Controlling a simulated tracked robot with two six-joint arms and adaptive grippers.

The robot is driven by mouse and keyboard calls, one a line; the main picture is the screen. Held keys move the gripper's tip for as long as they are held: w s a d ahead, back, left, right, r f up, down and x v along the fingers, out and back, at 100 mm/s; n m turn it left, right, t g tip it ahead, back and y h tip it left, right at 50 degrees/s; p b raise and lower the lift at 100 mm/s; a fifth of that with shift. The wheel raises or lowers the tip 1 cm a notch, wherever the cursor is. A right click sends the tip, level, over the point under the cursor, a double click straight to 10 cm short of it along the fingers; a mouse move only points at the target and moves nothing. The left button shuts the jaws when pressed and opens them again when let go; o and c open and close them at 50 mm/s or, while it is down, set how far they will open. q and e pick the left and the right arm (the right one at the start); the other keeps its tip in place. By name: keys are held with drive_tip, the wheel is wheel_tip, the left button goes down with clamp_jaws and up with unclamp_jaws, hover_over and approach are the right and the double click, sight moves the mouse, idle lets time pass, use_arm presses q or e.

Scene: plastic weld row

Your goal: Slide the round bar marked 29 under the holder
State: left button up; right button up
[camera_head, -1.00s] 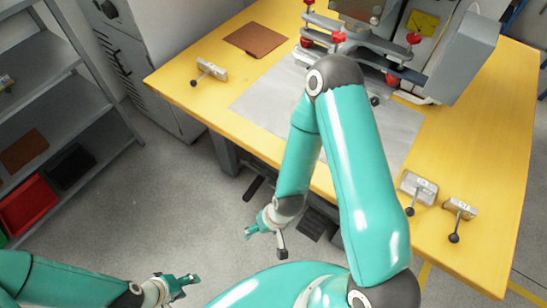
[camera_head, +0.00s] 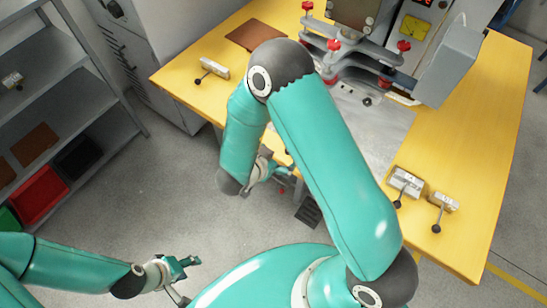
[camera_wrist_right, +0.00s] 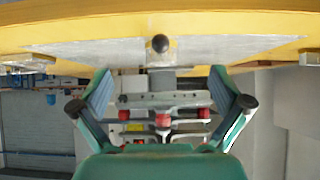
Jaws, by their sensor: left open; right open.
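A bar with a black ball knob (camera_head: 367,101) lies at the front of the press, low by the grey holder (camera_head: 350,48) with its red knobs. The right wrist view shows this ball (camera_wrist_right: 160,43) near the middle, in front of the holder plates (camera_wrist_right: 165,102). I cannot read 29 on any piece. My right gripper (camera_head: 284,172) is open and empty, low near the table's front edge; its spread fingers (camera_wrist_right: 160,73) frame the holder in the wrist view, apart from the bar. My left gripper (camera_head: 190,265) is open and empty above the floor.
Ball-handled metal blocks lie on the yellow table at left (camera_head: 214,68) and right (camera_head: 406,182), (camera_head: 442,203). A brown sheet (camera_head: 255,36) lies at the back left. A shelf with a red bin (camera_head: 38,192) stands left. The grey plate (camera_head: 385,135) is partly hidden by my right arm.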

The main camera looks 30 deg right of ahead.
sight(287, 153)
drive_tip(key=b+x, duration=0.4)
drive_tip(key=x, duration=0.3)
drive_tip(key=shift+f, duration=0.1)
drive_tip(key=shift+b+x, duration=0.4)
drive_tip(key=shift+x, duration=0.5)
drive_tip(key=shift+w, duration=0.1)
drive_tip(key=c, duration=1.9)
drive_tip(key=shift+w+d, duration=0.25)
drive_tip(key=shift+d, duration=0.45)
drive_tip(key=shift+w+d, duration=0.25)
drive_tip(key=shift+d, duration=0.5)
drive_tip(key=shift+w+d, duration=0.3)
drive_tip(key=shift+d, duration=0.35)
drive_tip(key=shift+w+d, duration=0.3)
drive_tip(key=shift+d, duration=0.4)
drive_tip(key=shift+d, duration=0.1)
